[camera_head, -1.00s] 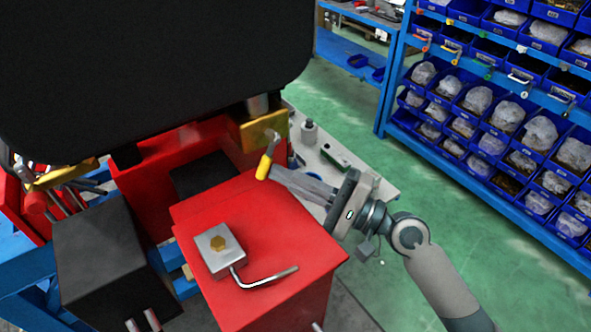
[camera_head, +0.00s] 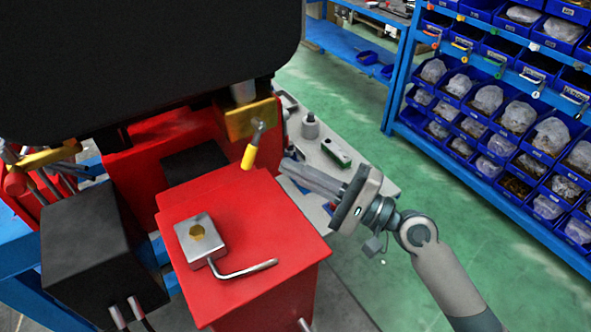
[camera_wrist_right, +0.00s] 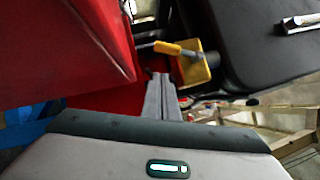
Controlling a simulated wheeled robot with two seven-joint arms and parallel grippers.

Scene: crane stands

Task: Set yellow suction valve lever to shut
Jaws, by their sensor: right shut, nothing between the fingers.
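The yellow valve lever (camera_head: 250,156) hangs from a grey pivot on a brass-coloured block (camera_head: 250,119), at the back of the red machine. It slants down and a little left in the head view. In the right wrist view the lever (camera_wrist_right: 173,48) shows just beyond the fingertips, with its yellow block (camera_wrist_right: 196,69) beside it. My right gripper (camera_head: 284,165) is shut and empty. Its fingertips are to the right of the lever with a small gap in the head view. The right gripper (camera_wrist_right: 160,78) also shows in the wrist view. My left gripper is not in view.
A red box (camera_head: 265,220) in front carries a grey block with a bent metal handle (camera_head: 245,270). A large black panel (camera_head: 140,50) overhangs the upper left. A black box (camera_head: 95,255) stands at left. A bench (camera_head: 350,178) and blue bin shelves (camera_head: 490,120) lie right.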

